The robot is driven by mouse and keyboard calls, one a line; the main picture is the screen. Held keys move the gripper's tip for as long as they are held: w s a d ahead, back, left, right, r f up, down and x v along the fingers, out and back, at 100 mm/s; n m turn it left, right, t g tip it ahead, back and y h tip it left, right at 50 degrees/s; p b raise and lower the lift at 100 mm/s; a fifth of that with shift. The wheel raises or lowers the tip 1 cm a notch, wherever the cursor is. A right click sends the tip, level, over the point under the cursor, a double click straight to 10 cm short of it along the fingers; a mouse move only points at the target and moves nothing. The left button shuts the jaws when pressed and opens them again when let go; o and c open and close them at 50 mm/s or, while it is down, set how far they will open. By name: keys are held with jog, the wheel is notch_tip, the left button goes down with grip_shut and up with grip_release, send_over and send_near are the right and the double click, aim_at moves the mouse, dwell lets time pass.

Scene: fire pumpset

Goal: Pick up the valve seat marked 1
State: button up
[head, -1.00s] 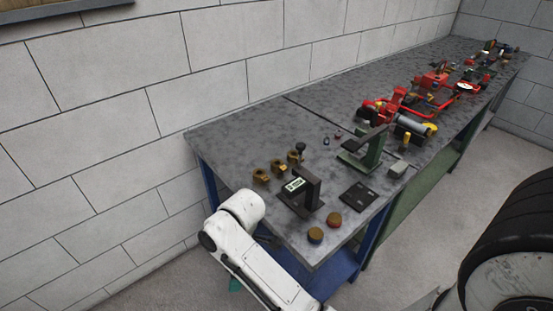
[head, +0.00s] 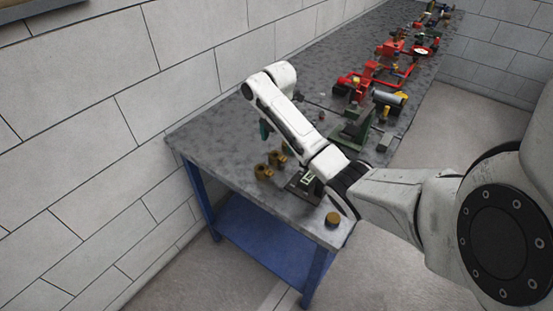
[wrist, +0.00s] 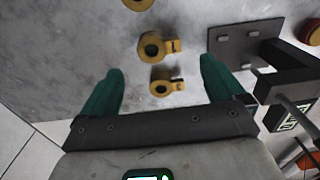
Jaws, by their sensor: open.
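Several brass valve seats, each a ring with a side tab, lie on the grey bench top. In the wrist view one (wrist: 152,47) is in the middle, a smaller-looking one (wrist: 160,87) is nearer, and a third (wrist: 138,3) is cut off at the top edge. In the head view I see one valve seat (head: 263,172) and another (head: 277,158) behind it.
A black stand (wrist: 285,75) with a labelled block (wrist: 292,119) is right of the seats. A round brass-topped piece (head: 332,219) sits near the bench's front corner. A green stand (head: 352,130) and red pump parts (head: 365,82) are farther along. The bench's left end is clear.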

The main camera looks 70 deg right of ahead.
aim_at(278, 156)
jog(key=shift+d+f+p, duration=0.1)
jog(key=shift+f+p, duration=0.6)
jog(key=shift+f, duration=2.65)
jog(key=shift+c, duration=0.3)
jog(key=shift+r, duration=0.1)
jog(key=c, duration=1.3)
jog(key=shift+r, duration=0.55)
jog(key=shift+s+a+r+p, duration=0.3)
jog(key=shift+s+r+p, duration=0.15)
jog(key=shift+s+r, duration=1.7)
jog(key=shift+s+a+r+p, duration=0.25)
jog(key=shift+s+r+p, duration=0.2)
jog(key=shift+s+r, duration=1.7)
jog(key=shift+s+a+r+p, duration=0.4)
jog(key=shift+s+r, duration=1.2)
jog(key=shift+s, duration=1.05)
